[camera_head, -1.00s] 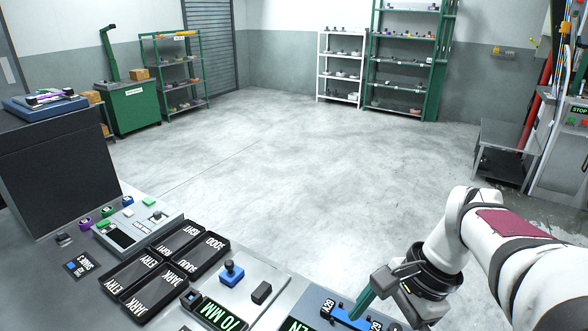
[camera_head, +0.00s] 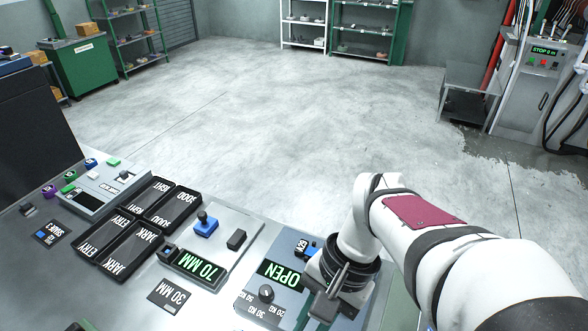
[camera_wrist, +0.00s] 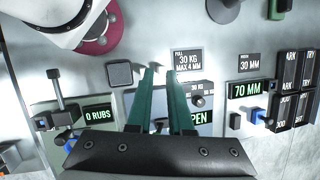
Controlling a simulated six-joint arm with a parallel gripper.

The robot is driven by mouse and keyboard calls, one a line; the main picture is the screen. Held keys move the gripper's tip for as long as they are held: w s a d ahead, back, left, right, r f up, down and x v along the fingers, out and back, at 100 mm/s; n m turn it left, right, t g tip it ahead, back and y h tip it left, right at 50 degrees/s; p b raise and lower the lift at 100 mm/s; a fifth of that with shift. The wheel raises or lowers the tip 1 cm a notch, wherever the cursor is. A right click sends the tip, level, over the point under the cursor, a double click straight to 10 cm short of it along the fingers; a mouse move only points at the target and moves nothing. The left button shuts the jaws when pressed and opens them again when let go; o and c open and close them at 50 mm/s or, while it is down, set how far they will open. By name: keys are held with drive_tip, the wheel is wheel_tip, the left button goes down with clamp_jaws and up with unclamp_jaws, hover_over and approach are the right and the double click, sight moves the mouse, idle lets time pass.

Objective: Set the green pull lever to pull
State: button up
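I cannot make out a green pull lever for certain in either view. My gripper (camera_head: 335,285) hangs over the right part of the grey panel (camera_head: 250,305) with the green "OPEN" display (camera_head: 283,273). In the wrist view its two long green fingers (camera_wrist: 161,74) stand apart with a gap between them, and nothing is clearly held. Their tips point toward the panel beside a "PULL 30 KG MAX 4 MM" plate (camera_wrist: 187,61). A small blue part (camera_head: 312,250) and a "BACK" label (camera_head: 301,245) show by the gripper. My gripper and arm hide the panel's right side.
Left of the panel are a "70 MM" display (camera_head: 200,265), a blue-based knob (camera_head: 206,226) and black labelled trays (camera_head: 120,240). In the wrist view a "0 RUBS" display (camera_wrist: 98,113) is left of the fingers. The floor (camera_head: 300,130) beyond the bench is clear.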

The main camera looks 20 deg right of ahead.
drive_tip(key=w+d+m+y, duration=0.1)
drive_tip(key=d+m, duration=0.1)
drive_tip(key=d, duration=0.1)
drive_tip(key=w+d+f+m+t+y, duration=0.1)
drive_tip(key=w+d+m, duration=0.1)
drive_tip(key=d, duration=0.2)
drive_tip(key=w+d+f+m+y, duration=0.1)
drive_tip(key=w+d+m, duration=0.1)
drive_tip(key=d, duration=0.1)
drive_tip(key=shift+d+f+t, duration=0.15)
drive_tip(key=shift+d+t, duration=0.1)
drive_tip(key=shift+t, duration=0.05)
clamp_jaws()
drive_tip(key=s+d+f+m+t+y, duration=0.1)
drive_tip(key=d+f+m+t, duration=0.2)
drive_tip(key=d, duration=0.5)
drive_tip(key=s+d+f+m+t, duration=0.1)
drive_tip(key=d+f+m+t, duration=0.2)
drive_tip(key=d, duration=0.4)
drive_tip(key=shift+s+d+f+m+y, duration=0.35)
drive_tip(key=shift+f+m+y, duration=0.1)
drive_tip(key=shift+m, duration=0.45)
